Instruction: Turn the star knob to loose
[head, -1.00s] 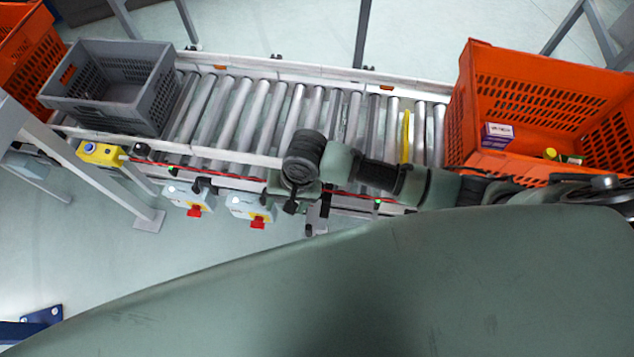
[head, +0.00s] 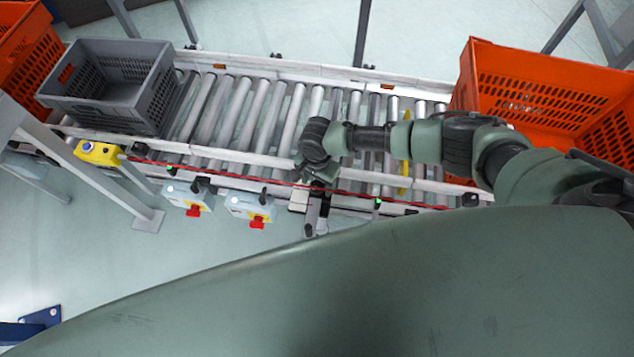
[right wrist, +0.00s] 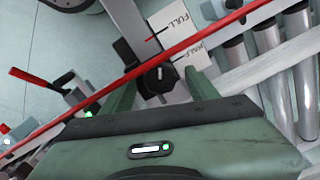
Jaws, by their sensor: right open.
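A dark knob (right wrist: 157,80) with lobes and a light pointer mark shows in the right wrist view, on a dark mount at the conveyor's side. My right gripper (right wrist: 160,90) is open, with one green finger on each side of the knob in the picture. I cannot tell whether they touch it. In the head view the right gripper (head: 314,200) is at the conveyor's near edge, and the knob is not clearly visible there. My left gripper is not in view.
A red cord (head: 235,180) runs along the roller conveyor's (head: 240,112) near side, crossing close to the knob. Two boxes with red switches (head: 257,222) hang left of the gripper. A grey crate (head: 105,105) and an orange tote (head: 480,70) stand on the conveyor.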

